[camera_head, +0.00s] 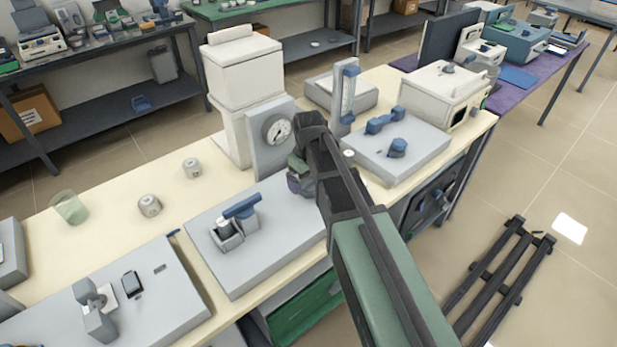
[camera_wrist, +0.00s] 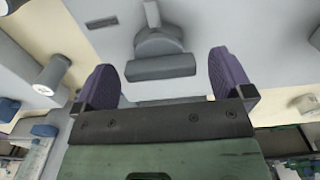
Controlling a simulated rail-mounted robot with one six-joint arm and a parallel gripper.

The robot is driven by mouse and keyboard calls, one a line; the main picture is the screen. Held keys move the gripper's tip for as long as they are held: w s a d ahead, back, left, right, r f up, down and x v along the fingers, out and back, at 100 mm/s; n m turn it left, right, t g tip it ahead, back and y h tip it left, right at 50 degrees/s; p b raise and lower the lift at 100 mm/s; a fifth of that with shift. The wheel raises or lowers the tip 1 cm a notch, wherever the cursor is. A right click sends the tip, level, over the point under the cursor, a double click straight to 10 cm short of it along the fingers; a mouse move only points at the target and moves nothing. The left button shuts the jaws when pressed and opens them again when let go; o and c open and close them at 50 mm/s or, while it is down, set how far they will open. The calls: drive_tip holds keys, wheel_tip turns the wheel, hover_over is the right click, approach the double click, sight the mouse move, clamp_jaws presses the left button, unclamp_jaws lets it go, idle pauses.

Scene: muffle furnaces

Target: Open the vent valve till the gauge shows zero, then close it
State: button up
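The round gauge (camera_head: 277,129) with a white face is on an upright grey panel (camera_head: 262,160) left of my gripper. Its dark needle shows, but the scale is too small to read. My gripper (camera_head: 299,176) is low in front of this panel, over the right part of a grey base plate (camera_head: 245,268). In the wrist view my gripper (camera_wrist: 166,82) has its two purple fingers wide apart with nothing between their tips. A grey knob with a flat bar (camera_wrist: 160,66) lies just beyond the fingers, apart from them. It may be the vent valve; in the head view my arm hides it.
A blue-handled lever device (camera_head: 240,208) stands on the same plate, left of my gripper. An upright flowmeter-like tube (camera_head: 348,90) and a grey plate with blue fittings (camera_head: 418,145) are to the right. A white tower (camera_head: 243,75) stands behind the gauge.

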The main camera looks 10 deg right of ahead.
sight(308, 179)
wheel_tip(308, 179, up, 11)
drive_tip(key=p, duration=1)
drive_tip(key=shift+p, duration=0.4)
drive_tip(key=shift+f, duration=0.1)
drive_tip(key=s+m, duration=0.5)
drive_tip(key=s, duration=1)
drive_tip(key=shift+s+d, duration=0.15)
drive_tip(key=shift+s, duration=0.1)
idle(0.3)
